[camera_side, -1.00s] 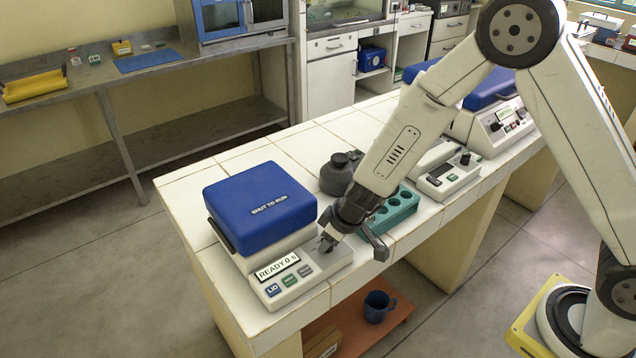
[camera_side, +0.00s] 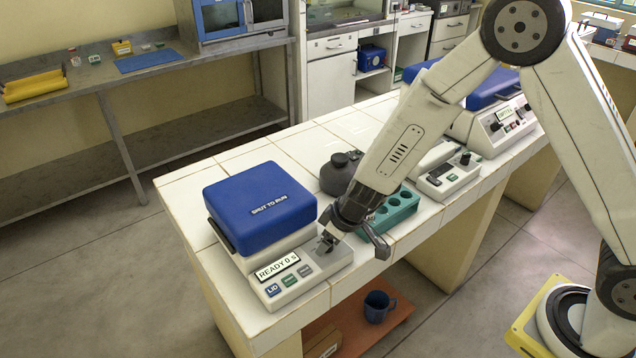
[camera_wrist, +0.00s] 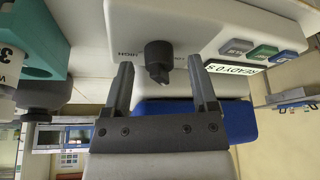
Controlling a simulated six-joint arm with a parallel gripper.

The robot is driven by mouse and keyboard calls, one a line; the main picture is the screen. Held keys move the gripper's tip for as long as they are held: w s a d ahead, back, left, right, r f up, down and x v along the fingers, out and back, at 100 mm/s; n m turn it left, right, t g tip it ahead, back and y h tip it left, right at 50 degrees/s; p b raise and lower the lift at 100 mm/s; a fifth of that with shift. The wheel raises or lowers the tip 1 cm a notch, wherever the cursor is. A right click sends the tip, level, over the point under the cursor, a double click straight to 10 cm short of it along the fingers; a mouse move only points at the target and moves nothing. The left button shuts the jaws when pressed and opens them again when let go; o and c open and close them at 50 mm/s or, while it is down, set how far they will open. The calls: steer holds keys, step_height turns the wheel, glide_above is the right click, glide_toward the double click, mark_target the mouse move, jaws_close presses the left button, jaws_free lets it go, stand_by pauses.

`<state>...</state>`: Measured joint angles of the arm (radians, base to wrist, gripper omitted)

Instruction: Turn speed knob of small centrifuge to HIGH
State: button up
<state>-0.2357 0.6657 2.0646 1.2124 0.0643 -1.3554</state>
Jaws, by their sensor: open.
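The small centrifuge has a blue lid (camera_side: 260,205) marked "SHUT TO RUN", which is closed, and a pale front panel. Its display (camera_side: 277,267) reads "READY 0 s". The dark speed knob (camera_wrist: 158,57) stands on the panel in the wrist view, with an upside-down "HIGH" label to its left. My gripper (camera_wrist: 160,65) is open, with one fingertip on each side of the knob and visible gaps between.
Panel buttons (camera_side: 290,281) lie to the left of the knob. A teal tube rack (camera_side: 402,207) and a dark round-bodied vessel (camera_side: 338,174) stand close to the right of the centrifuge. The bench's front edge is near my gripper.

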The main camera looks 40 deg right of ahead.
steer(key=shift+r, duration=0.15)
steer(key=v, duration=0.7)
stand_by(0.8)
stand_by(0.4)
steer(key=shift+w+d+n+g, duration=0.1)
steer(key=shift+d+n+g, duration=0.3)
steer(key=shift+n, duration=0.5)
steer(key=n, duration=0.2)
steer(key=shift+w+d+f+n+g+y, duration=0.25)
steer(key=shift+n+g+y, duration=0.05)
steer(key=shift+n+y, duration=0.1)
steer(key=n, duration=0.2)
steer(key=shift+w+d+n+g+y, duration=0.2)
steer(key=shift+w+n+g+y, duration=0.1)
steer(key=shift+g+y, duration=0.1)
steer(key=shift+w+r+n+y, duration=0.2)
steer(key=shift+n+y, duration=0.1)
steer(key=shift+n, duration=0.6)
